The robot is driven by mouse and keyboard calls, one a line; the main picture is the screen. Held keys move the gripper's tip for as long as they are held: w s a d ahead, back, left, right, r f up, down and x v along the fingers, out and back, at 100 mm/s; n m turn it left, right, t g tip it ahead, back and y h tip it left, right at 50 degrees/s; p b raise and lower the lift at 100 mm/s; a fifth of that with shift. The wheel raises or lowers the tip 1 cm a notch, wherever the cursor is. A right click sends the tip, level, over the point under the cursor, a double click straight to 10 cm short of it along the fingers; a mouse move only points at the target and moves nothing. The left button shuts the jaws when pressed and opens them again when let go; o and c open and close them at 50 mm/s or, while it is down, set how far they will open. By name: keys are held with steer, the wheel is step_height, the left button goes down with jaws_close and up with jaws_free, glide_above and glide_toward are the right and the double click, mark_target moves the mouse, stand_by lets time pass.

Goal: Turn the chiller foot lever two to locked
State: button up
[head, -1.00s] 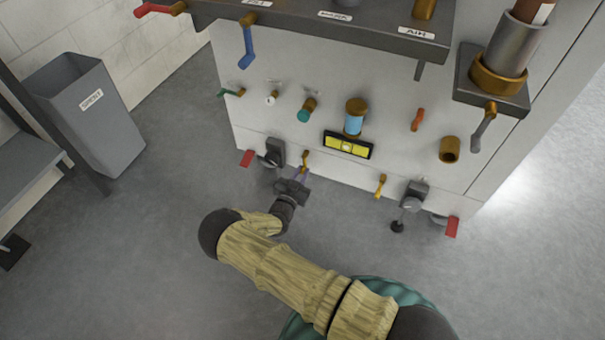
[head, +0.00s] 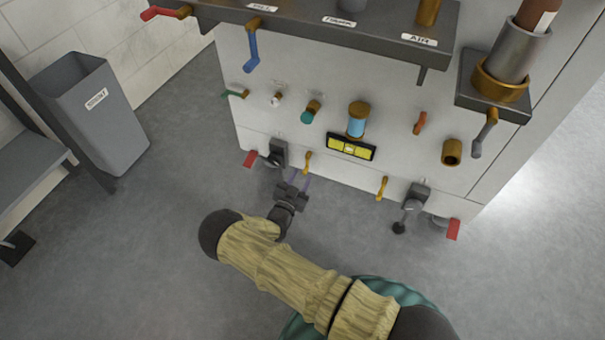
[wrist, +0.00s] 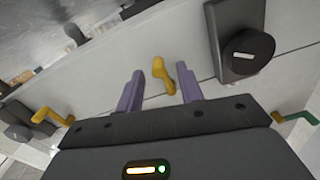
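Two small yellow levers are on the lower front of the white machine: a left one (head: 308,162) and a right one (head: 382,187). No label shows which is lever two. My gripper (head: 299,181) is low in front of the left lever. In the wrist view the gripper (wrist: 161,86) has its two purple fingers apart, with the left yellow lever (wrist: 160,72) in the gap between them, just beyond the tips. The fingers do not appear to touch it. Another yellow lever (wrist: 52,116) shows at the left of the wrist view.
A dark knob block (head: 276,153) sits just left of the left lever; it is large in the wrist view (wrist: 246,54). Red pieces flank the machine's base at left (head: 250,158) and right (head: 453,229). A grey bin (head: 110,130) stands left. The floor in front is clear.

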steer(key=p+v, duration=0.5)
steer(key=v, duration=1)
steer(key=shift+s, duration=0.15)
steer(key=shift+r, duration=0.1)
steer(key=shift+s, duration=0.1)
